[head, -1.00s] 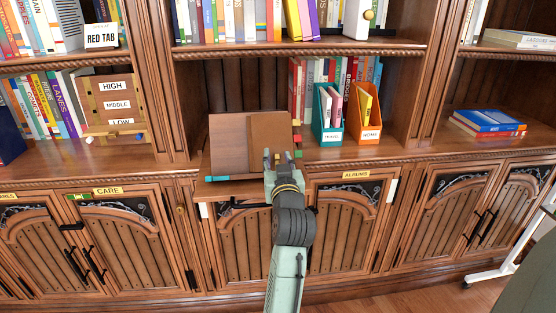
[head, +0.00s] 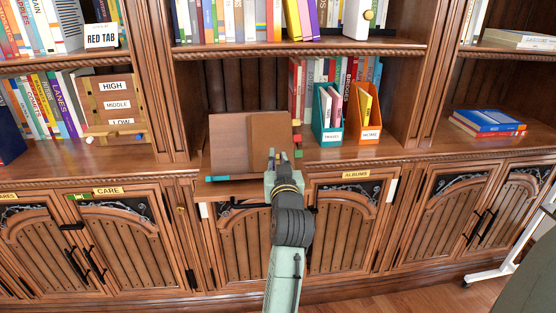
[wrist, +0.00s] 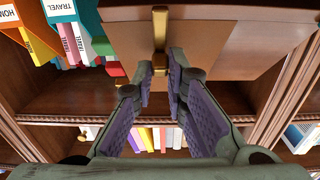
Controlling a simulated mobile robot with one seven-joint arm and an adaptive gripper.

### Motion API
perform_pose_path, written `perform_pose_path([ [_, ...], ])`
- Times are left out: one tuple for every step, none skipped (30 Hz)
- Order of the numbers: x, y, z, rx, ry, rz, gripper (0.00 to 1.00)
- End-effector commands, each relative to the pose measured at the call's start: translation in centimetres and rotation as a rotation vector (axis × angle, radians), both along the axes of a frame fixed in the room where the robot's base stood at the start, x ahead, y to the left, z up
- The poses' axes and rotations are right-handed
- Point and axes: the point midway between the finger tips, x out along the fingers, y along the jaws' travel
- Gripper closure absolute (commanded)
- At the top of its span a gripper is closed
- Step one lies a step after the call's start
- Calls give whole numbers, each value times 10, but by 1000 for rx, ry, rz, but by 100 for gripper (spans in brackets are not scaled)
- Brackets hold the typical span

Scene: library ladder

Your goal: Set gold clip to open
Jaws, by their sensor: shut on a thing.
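The gold clip (wrist: 160,32) shows in the wrist view as a narrow upright bar against the edge of a brown board (wrist: 205,35). My gripper (wrist: 159,72) has its two purple-padded fingers close together at the clip's lower end, shut on it. The pads hide part of the clip. In the head view my gripper (head: 272,157) is at the front of the brown board (head: 230,145), which stands on a pull-out ledge (head: 222,188). I cannot make out the clip in the head view.
A teal file box (head: 327,128) and an orange file box (head: 368,132) stand right of the board. Small coloured tabs (head: 297,138) lie close beside my gripper. A cabinet door labelled ALBUMS (head: 345,215) is below. The shelf at far right has free room around stacked books (head: 487,123).

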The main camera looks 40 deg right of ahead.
Motion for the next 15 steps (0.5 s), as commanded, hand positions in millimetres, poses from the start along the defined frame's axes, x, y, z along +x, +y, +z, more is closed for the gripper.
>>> perform_pose_path([
  [0, 1, 1, 11, -7, -8, 100],
  [0, 0, 1, 21, -12, -15, 100],
  [0, -1, 1, 35, -20, -28, 100],
  [-1, -1, 1, 47, -27, -37, 100],
  [-1, -1, 1, 60, -34, -47, 100],
  [-1, -2, 1, 79, -46, -63, 100],
  [-1, -2, 2, 94, -57, -75, 100],
  [-2, -3, 2, 111, -67, -89, 100],
  [-3, -4, 2, 134, -81, -108, 100],
  [-3, -4, 2, 152, -92, -123, 100],
  [-4, -5, 1, 171, -104, -138, 100],
  [-4, -6, 1, 198, -120, -160, 100],
  [-5, -7, 1, 218, -132, -176, 100],
  [-6, -7, 0, 238, -144, -192, 100],
  [-7, -9, 0, 264, -161, -214, 100],
])
